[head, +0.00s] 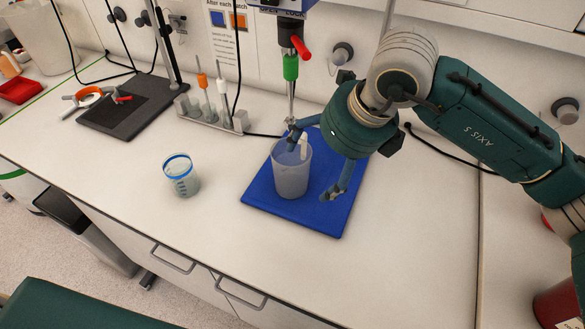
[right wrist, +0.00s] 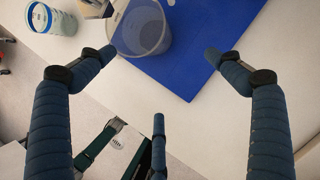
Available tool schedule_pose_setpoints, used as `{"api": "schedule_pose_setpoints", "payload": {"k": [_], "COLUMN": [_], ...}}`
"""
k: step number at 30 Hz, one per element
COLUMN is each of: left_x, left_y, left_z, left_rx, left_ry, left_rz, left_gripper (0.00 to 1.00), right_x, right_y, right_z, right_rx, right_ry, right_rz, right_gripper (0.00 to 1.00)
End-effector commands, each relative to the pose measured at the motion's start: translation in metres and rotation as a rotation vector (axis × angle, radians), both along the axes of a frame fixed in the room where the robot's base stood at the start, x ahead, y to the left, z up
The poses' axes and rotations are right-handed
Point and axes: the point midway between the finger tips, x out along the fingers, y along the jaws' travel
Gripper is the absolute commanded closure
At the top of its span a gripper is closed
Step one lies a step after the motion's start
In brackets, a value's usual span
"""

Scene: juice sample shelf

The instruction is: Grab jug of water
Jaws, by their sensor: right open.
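The jug (head: 291,172) is a translucent grey, tapered vessel standing upright on a blue mat (head: 331,222) in the head view. I cannot tell how much water it holds. My right gripper (head: 315,166) is open, with one blue finger at the jug's back near the rim and another to its right. In the right wrist view the jug (right wrist: 143,30) is at the top, beyond the spread fingertips of my right gripper (right wrist: 160,57), with nothing held between them. My left gripper is not in view.
A smaller clear cup with a blue rim (head: 181,180) stands left of the mat. Behind are a probe holder (head: 212,119), a black stand base (head: 132,104) and a mixer with a green-collared shaft (head: 290,67) close above the jug. The counter's front is clear.

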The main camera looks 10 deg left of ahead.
Motion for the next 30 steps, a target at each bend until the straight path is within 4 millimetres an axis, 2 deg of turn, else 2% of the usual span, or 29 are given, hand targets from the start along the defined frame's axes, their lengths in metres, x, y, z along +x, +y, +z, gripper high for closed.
{"api": "schedule_pose_setpoints", "payload": {"k": [1, 3, 9, 14, 24, 30], "left_x": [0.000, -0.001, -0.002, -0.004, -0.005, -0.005], "left_y": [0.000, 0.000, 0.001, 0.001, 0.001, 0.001], "left_z": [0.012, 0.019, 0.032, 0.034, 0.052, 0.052], "left_rx": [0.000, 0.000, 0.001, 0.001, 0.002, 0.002], "left_ry": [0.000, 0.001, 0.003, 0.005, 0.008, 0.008], "left_rz": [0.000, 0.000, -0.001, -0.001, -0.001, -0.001], "left_gripper": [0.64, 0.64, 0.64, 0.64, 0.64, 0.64], "right_x": [0.006, 0.015, 0.034, 0.039, 0.049, 0.050], "right_y": [0.010, 0.023, 0.047, 0.054, 0.068, 0.069], "right_z": [0.006, 0.005, 0.003, -0.001, -0.040, -0.047], "right_rx": [0.001, 0.000, 0.000, 0.000, -0.001, -0.001], "right_ry": [0.005, 0.005, 0.003, 0.001, 0.003, 0.001], "right_rz": [0.000, 0.001, -0.001, 0.000, -0.001, 0.000], "right_gripper": [0.09, 0.09, 0.09, 0.09, 0.09, 0.09]}}
